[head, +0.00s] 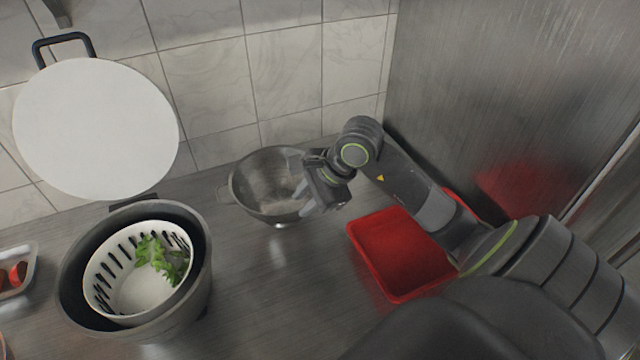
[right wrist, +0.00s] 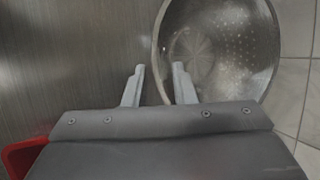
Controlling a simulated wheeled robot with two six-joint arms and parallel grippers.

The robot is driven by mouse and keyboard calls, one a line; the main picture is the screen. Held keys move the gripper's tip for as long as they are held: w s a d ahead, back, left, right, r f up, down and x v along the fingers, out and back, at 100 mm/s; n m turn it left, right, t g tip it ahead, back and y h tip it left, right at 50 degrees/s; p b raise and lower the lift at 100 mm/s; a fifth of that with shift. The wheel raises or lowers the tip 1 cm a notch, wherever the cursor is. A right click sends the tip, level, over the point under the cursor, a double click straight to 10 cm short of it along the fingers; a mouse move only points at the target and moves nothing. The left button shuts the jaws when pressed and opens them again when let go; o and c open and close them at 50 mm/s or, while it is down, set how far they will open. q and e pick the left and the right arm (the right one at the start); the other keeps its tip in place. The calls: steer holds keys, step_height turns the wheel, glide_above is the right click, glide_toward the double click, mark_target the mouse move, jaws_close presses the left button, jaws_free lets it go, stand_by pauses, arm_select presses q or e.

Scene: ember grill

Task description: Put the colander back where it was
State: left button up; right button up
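The colander (head: 268,192) is a grey metal bowl with small holes, upright on the counter near the tiled wall. It also shows in the right wrist view (right wrist: 225,50), where its holes and rim are clear. My right gripper (head: 308,185) is at the colander's right side in the head view. In the right wrist view its two fingers (right wrist: 159,72) are apart, one on each side of the near rim, with gaps showing beside the rim. The gripper looks open. My left gripper is not in view.
A red tray (head: 395,262) lies right of the colander, under my right arm. A dark pot (head: 200,265) holds a white slotted basket (head: 130,297) with green leaves. A white round board (head: 95,130) leans at the wall. A metal panel (head: 490,90) bounds the right.

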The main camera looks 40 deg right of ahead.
steer(key=v, duration=0.6)
steer(key=shift+r, duration=0.25)
steer(key=shift+s+d, duration=0.1)
stand_by(0.4)
